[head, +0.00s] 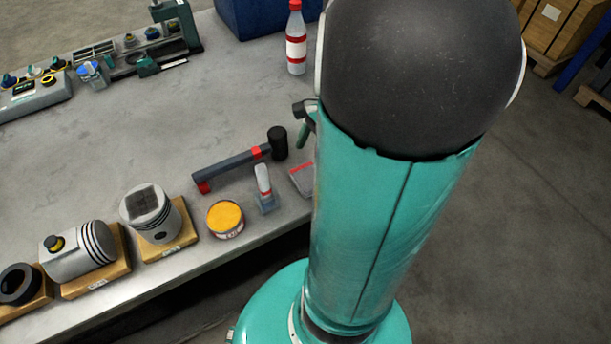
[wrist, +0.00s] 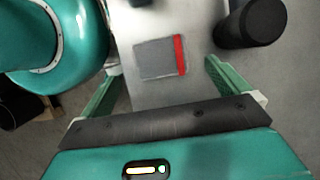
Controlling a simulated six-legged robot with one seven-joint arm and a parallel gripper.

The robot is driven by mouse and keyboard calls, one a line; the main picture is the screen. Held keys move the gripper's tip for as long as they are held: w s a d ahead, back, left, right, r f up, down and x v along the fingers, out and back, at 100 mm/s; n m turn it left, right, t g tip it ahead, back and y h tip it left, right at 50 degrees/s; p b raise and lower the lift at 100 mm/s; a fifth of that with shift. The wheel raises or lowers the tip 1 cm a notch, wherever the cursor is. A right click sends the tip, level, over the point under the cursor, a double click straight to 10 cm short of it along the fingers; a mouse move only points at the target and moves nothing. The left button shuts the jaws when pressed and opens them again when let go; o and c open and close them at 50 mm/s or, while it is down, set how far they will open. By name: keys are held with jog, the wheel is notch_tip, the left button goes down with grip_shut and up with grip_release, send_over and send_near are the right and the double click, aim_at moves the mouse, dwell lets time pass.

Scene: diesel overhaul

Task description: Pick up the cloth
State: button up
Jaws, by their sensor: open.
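The cloth (head: 301,180) is a small grey, flat piece with a red stripe along one edge. It lies near the table's front edge in the head view, its right side hidden by my arm. In the wrist view the whole cloth (wrist: 155,60) shows flat on the grey surface, the red stripe on its right. My gripper (wrist: 162,70) is open, its two green fingers spread on either side of the cloth with nothing held. In the head view only a bit of my gripper (head: 304,125) shows beside my arm; the rest is hidden.
A mallet (head: 235,168) with a black head lies left of the cloth; a dark cylinder (wrist: 250,23) shows near the right finger. A brush-like tool (head: 264,190), an orange-topped tin (head: 225,219) and pistons on wooden blocks (head: 152,215) stand along the front edge. A bottle (head: 296,40) stands farther back.

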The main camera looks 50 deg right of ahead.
aim_at(306, 176)
jog(key=x, duration=0.5)
jog(key=shift+w+a+f, duration=0.1)
jog(key=shift+a+f, duration=0.15)
jog(key=c, duration=1)
jog(key=shift+r, duration=0.15)
